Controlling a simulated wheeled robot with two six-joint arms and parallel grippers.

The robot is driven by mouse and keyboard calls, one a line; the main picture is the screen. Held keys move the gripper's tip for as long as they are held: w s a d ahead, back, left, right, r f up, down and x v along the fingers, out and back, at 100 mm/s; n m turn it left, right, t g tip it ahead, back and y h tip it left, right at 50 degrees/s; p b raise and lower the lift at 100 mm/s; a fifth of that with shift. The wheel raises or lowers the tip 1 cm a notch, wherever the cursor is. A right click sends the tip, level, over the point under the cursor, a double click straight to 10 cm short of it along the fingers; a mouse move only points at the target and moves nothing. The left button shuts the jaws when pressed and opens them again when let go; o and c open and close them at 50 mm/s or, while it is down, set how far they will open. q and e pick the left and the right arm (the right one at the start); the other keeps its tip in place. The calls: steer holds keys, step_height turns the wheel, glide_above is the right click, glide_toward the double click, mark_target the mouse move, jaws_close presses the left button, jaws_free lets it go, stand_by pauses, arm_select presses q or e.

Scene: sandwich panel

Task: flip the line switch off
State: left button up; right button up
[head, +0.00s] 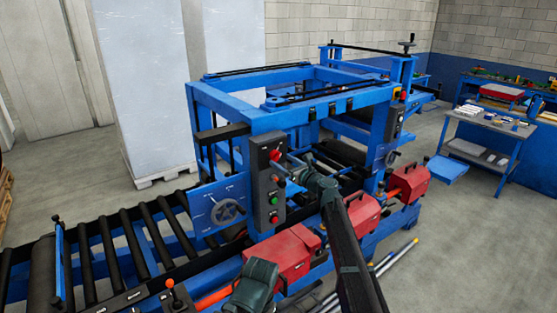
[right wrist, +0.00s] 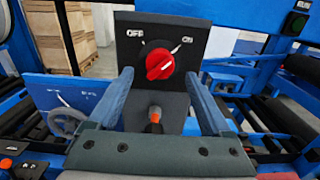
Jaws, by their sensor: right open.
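The line switch is a red rotary knob (right wrist: 159,64) on a dark panel marked OFF at upper left and ON at upper right. The pale mark on the knob seems to slant toward ON. In the head view the knob (head: 275,155) is at the top of the dark control box (head: 264,183). My right gripper (right wrist: 159,80) is open, its two blue-grey fingers apart on either side of the knob's lower part; I see no contact. It also shows in the head view (head: 290,163), in front of the box's upper part.
A small orange-tipped toggle (right wrist: 154,116) sticks out below the knob, between the fingers. A green button (head: 274,200) and a red button (head: 273,217) are lower on the box. A handwheel (head: 224,211) is left of it, and red housings (head: 283,257) are below.

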mark_target(278, 158)
steer(key=shift+x, duration=1.65)
steer(key=shift+c, duration=0.2)
jaws_close()
